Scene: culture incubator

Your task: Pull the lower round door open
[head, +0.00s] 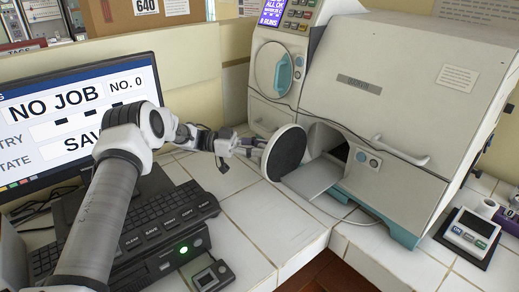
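The lower round door (286,153) of the white incubator (398,95) stands swung out, its dark inner face and pale rim turned toward the picture's right. A dark opening (327,141) shows in the incubator front beside it. My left gripper (256,147) is at the door's outer side, close to or touching it. The door's handle is hidden, and the fingers are too small to tell whether they are open or shut. My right gripper is not in view.
The upper round door (271,71) with a teal handle is closed. A flat pale shelf (314,177) juts out below the opening. A monitor (77,113) and keyboard (135,225) stand at left. A small device (466,234) sits at right. White tiles (262,213) in front are mostly clear.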

